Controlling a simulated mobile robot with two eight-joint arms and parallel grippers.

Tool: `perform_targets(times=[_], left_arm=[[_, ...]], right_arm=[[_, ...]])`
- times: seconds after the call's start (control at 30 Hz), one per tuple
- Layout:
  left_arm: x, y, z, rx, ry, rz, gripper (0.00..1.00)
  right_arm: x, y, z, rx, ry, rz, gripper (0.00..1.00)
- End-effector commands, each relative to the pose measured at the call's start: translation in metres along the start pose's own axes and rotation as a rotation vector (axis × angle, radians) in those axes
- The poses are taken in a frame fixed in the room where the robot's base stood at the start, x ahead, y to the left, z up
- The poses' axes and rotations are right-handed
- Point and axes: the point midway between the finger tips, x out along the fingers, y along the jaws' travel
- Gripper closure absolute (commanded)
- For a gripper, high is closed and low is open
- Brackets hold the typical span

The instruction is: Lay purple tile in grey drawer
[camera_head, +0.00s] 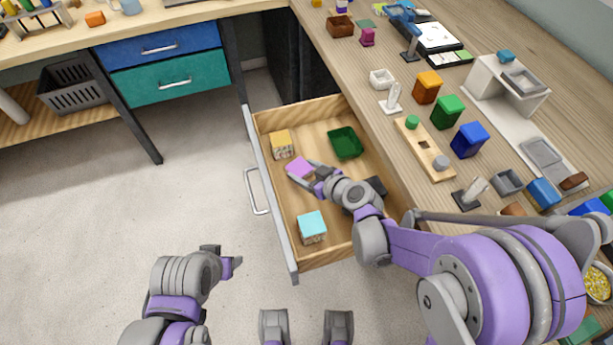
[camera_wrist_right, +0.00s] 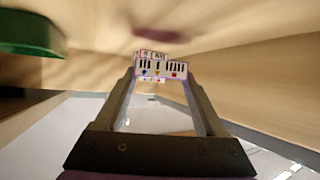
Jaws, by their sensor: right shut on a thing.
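The purple tile (camera_head: 300,168) is in my right gripper (camera_head: 303,176), over the open grey-fronted drawer (camera_head: 272,212). The gripper is shut on the tile. In the right wrist view, the tile (camera_wrist_right: 163,67) sits between the two fingertips, with a white face bearing dark bars and small coloured marks towards the camera. A dark blurred shadow shows on the wood beyond it. I cannot tell the exact gap between tile and drawer floor. My left gripper (camera_head: 227,262) is empty above the floor, left of the drawer; its opening is unclear.
In the drawer are a yellow-topped block (camera_head: 281,144), a green tray (camera_head: 345,142), a cyan-topped block (camera_head: 312,227) and a dark item (camera_head: 375,187) partly behind my arm. Bare drawer floor shows between them. The crowded worktop (camera_head: 390,140) borders the drawer's right side.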

Motion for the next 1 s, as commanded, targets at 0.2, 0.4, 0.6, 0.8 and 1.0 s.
perform_targets(times=[0.2,0.4,0.6,0.8,1.0], left_arm=[[0.011,0.000,0.004,0.000,-0.004,0.000,0.43],[0.009,0.000,0.004,0.000,-0.003,0.000,0.43],[0.012,0.000,0.005,0.000,-0.005,0.000,0.43],[0.012,0.000,0.005,0.000,-0.004,0.000,0.43],[0.009,0.000,0.004,0.000,-0.003,0.000,0.43]], right_arm=[[0.015,0.000,0.027,0.001,0.000,0.001,1.00],[0.014,0.000,0.026,0.001,0.000,0.001,1.00],[0.015,-0.001,0.029,0.001,0.000,0.001,0.21],[0.015,-0.001,0.029,0.001,0.000,0.001,0.00],[0.014,0.000,0.026,0.000,0.000,0.001,0.00]])
